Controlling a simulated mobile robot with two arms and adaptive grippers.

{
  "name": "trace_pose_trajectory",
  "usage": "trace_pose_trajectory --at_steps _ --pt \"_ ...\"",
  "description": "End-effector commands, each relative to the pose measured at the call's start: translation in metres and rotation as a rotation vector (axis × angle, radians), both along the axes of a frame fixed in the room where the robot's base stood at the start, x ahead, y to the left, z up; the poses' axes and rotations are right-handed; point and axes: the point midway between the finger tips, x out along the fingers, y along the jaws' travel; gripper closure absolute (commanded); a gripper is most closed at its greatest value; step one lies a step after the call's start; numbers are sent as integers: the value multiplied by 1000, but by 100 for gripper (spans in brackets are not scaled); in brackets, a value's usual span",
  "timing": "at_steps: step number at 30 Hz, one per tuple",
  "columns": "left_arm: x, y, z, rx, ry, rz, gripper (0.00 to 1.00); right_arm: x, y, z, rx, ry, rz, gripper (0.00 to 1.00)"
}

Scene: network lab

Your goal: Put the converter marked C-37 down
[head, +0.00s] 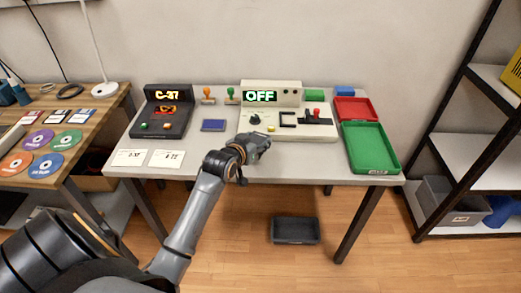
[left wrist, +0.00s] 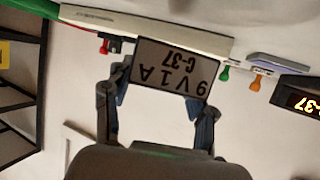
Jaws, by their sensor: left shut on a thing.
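My left gripper (head: 258,145) is over the front edge of the grey-white table (head: 330,166), in front of the pale device with the OFF display. In the left wrist view my left gripper (left wrist: 162,100) is shut on the converter (left wrist: 172,70), a box with a pale label. The label shows upside down and reads 9V 1A and C-37. The converter is hidden behind the gripper in the head view. My right gripper is in neither view.
A pale device (head: 290,128) shows OFF. A black device (head: 163,118) shows C-37. A red tray (head: 372,119) and a green tray (head: 395,165) are at the right. Two cards (head: 165,159) lie at the front left. A blue item (head: 213,125) and two stamps (head: 231,94) stand between the devices.

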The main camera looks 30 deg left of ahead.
Motion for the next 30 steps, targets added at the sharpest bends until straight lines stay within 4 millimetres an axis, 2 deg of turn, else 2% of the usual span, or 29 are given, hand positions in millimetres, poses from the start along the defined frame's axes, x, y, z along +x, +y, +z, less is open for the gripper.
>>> trace_pose_trajectory --at_steps 8,13,24,25,28,30 --pt "18 -7 -22 -1 -3 1 86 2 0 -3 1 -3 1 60" --pt "16 -6 -46 -1 -1 0 86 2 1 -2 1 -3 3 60" --pt "16 -6 -51 1 -4 0 86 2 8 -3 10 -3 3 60" --pt "16 -6 -53 0 -1 0 42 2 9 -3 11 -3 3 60" --pt "16 -6 -52 0 -1 0 22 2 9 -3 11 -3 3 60" --pt "16 -6 -52 0 -1 0 21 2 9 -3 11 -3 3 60"
